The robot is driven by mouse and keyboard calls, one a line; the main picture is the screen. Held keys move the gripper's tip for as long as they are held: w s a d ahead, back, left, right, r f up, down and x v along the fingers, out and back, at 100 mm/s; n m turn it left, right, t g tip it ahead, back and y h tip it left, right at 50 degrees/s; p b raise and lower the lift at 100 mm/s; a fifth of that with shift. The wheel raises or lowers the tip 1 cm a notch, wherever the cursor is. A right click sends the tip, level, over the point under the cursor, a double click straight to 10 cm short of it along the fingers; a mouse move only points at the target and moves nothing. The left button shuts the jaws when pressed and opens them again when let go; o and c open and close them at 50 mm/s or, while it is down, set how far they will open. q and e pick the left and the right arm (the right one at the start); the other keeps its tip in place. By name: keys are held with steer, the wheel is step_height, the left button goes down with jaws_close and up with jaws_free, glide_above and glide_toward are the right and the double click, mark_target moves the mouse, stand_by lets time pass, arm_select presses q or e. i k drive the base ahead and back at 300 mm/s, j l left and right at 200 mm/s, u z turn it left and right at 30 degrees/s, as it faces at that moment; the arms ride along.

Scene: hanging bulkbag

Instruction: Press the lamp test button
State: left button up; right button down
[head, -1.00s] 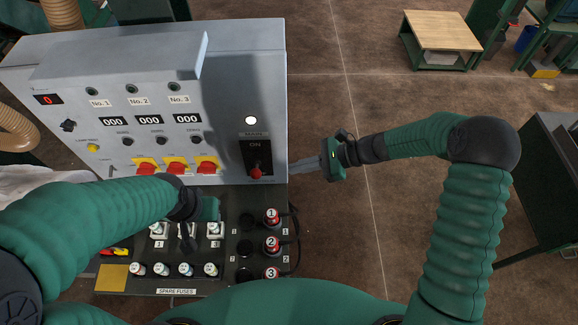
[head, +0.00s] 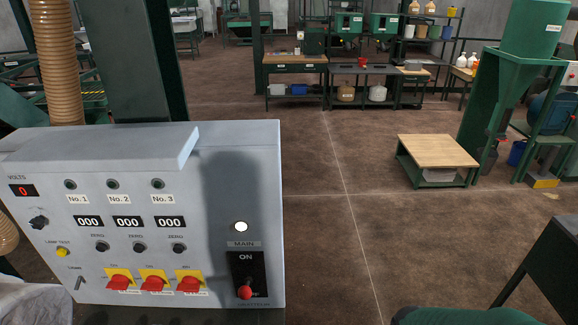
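The lamp test button (head: 62,252) is a small yellow knob at the lower left of the grey control panel (head: 215,215), under a "LAMP TEST" label. Nothing touches it in the head view. Neither of my grippers shows in the current view; only a green piece of my arm shows at the bottom right edge. Three lamps in a row at the top of the panel look dark. A white round light (head: 241,227) shows above the main switch (head: 245,290), which has a red knob.
Three red and yellow rotary switches (head: 153,284) sit along the panel's bottom, right of the button. A black selector knob (head: 39,222) is above the button. White sheeting (head: 38,302) lies at the lower left. A low wooden-topped table (head: 437,151) stands beyond, on open brown floor.

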mark_target(61, 252)
steer(key=u, duration=1.55)
